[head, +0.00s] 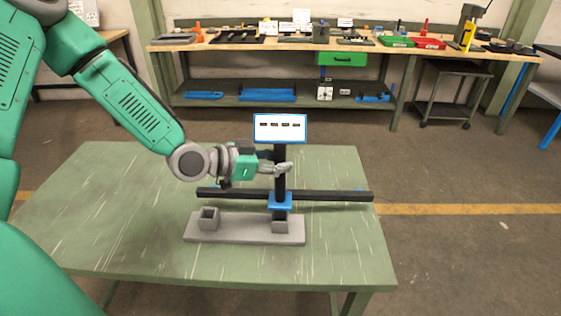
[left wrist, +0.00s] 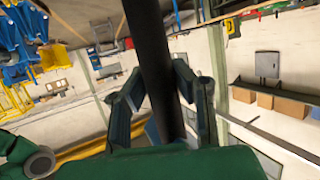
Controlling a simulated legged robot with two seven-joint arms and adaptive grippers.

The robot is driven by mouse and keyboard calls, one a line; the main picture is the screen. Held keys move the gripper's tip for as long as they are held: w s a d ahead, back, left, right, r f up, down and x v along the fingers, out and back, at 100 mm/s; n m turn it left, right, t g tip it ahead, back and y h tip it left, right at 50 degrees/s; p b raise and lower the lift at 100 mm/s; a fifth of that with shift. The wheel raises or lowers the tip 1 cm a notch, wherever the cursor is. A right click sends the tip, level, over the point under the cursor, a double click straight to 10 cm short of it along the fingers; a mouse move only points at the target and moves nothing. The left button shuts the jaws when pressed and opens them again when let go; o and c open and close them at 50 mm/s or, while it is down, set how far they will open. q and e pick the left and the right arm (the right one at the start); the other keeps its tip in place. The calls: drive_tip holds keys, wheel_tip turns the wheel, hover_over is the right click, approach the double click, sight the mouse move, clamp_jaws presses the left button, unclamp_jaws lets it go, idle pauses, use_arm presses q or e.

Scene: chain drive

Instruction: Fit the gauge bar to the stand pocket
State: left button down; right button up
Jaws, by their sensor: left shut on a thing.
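My left gripper (head: 284,168) is shut on the upright black gauge bar (head: 280,182), a little above its middle. In the left wrist view the gripper (left wrist: 164,98) has one finger on each side of the dark bar (left wrist: 150,45). A blue collar (head: 280,201) shows low on the bar. The grey stand (head: 245,234) lies on the table with two raised pockets. The left pocket (head: 209,219) looks empty. The bar's lower end is at the right pocket (head: 280,228); I cannot tell how deep it sits. My right gripper is not in view.
A long black rail (head: 335,196) runs crosswise just behind the stand. A white sign with a blue edge (head: 280,128) shows at the bar's top. The green table (head: 130,220) is clear around the stand. A loaded workbench (head: 220,46) stands far behind.

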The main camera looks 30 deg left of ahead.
sight(280, 180)
use_arm(q)
drive_tip(key=shift+w+f+b, duration=0.1)
drive_tip(key=shift+f+b, duration=2.05)
drive_tip(key=shift+f, duration=0.35)
idle(0.8)
drive_tip(key=c, duration=1.3)
unclamp_jaws()
drive_tip(key=shift+s+f, duration=0.2)
drive_tip(key=shift+s, duration=0.05)
drive_tip(key=shift+s+a+r, duration=0.15)
drive_tip(key=v, duration=1.1)
drive_tip(key=shift+s, duration=0.2)
